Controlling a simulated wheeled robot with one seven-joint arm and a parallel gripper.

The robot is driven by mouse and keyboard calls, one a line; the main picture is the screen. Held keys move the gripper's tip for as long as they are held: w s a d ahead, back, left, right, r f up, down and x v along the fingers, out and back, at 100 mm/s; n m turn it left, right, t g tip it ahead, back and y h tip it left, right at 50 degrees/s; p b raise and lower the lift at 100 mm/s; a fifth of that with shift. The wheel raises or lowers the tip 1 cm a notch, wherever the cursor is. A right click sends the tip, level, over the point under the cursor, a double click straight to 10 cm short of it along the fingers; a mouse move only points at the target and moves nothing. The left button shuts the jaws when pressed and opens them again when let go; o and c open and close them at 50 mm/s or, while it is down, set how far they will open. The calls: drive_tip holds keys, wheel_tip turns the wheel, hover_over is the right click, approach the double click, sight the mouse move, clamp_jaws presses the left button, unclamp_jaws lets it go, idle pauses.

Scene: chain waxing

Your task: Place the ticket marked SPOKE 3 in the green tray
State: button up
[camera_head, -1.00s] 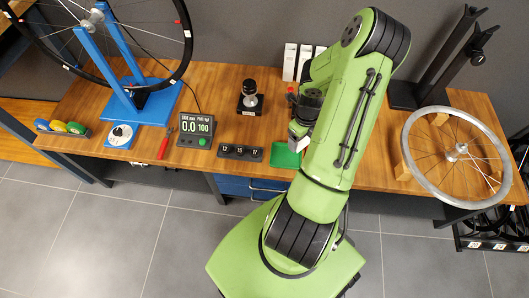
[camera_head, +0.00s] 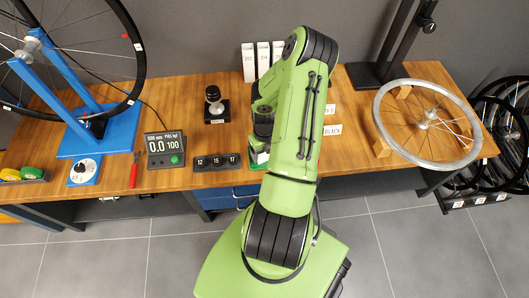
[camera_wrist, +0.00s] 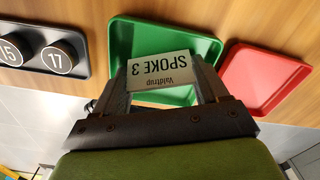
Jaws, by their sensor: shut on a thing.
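The ticket marked SPOKE 3 (camera_wrist: 160,72) is a pale card with dark print, upside down in the wrist view. My gripper (camera_wrist: 163,82) is shut on it, with one finger at each side edge. The green tray (camera_wrist: 124,42) lies behind the ticket in the wrist view, with its rim and part of its floor showing. The ticket appears over the tray's near part; I cannot tell how high above its floor. In the head view my arm hides most of the tray and the ticket.
A red tray (camera_wrist: 265,72) lies right of the green tray in the wrist view. A dark block with round numbered buttons (camera_head: 216,161) is left of my gripper in the head view. A display (camera_head: 165,148), a knobbed stand (camera_head: 215,104) and a wheel (camera_head: 478,135) also occupy the bench.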

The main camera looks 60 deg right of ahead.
drive_tip(key=shift+f, duration=0.15)
drive_tip(key=o, duration=0.7)
drive_tip(key=shift+o, duration=0.2)
